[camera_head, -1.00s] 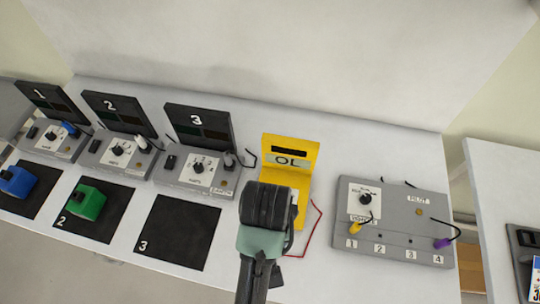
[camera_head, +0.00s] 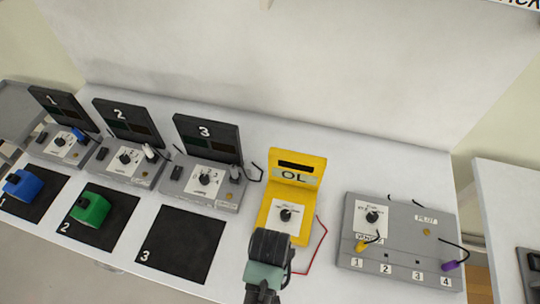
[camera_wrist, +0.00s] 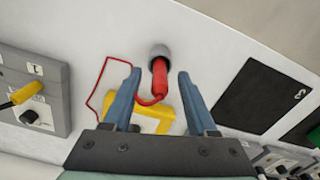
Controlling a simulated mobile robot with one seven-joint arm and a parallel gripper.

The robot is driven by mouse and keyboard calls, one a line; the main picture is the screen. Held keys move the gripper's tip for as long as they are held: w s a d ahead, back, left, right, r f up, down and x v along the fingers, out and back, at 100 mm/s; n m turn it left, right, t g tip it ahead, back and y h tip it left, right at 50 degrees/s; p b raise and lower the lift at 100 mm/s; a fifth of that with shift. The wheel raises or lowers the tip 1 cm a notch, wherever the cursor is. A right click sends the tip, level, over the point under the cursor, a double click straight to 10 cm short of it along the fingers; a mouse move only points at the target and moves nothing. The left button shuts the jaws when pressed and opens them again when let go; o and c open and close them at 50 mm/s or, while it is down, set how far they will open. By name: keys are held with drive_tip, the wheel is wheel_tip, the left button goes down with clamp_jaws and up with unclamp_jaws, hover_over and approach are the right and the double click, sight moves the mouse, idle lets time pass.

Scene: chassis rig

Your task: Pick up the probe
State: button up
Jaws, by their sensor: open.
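The probe (camera_wrist: 159,82) is a red stick whose far end meets a grey cylinder (camera_wrist: 158,51) in the wrist view. A red lead (camera_wrist: 106,84) runs from it towards the yellow meter (camera_wrist: 150,120). My gripper (camera_wrist: 159,74) is open, with one blue finger on each side of the probe and a visible gap to both. In the head view the yellow meter (camera_head: 287,208) reads "OL", and the red lead (camera_head: 322,245) loops to its right. My wrist hides the probe there.
The grey pilot box (camera_head: 400,243) with yellow and purple plugs stands right of the meter. Black mat 3 (camera_head: 180,243) lies left, with station 3 (camera_head: 205,182) behind it. Green (camera_head: 90,210) and blue (camera_head: 22,185) blocks sit farther left. A wall rises behind the bench.

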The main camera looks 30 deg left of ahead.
drive_tip(key=shift+f, duration=0.8)
clamp_jaws()
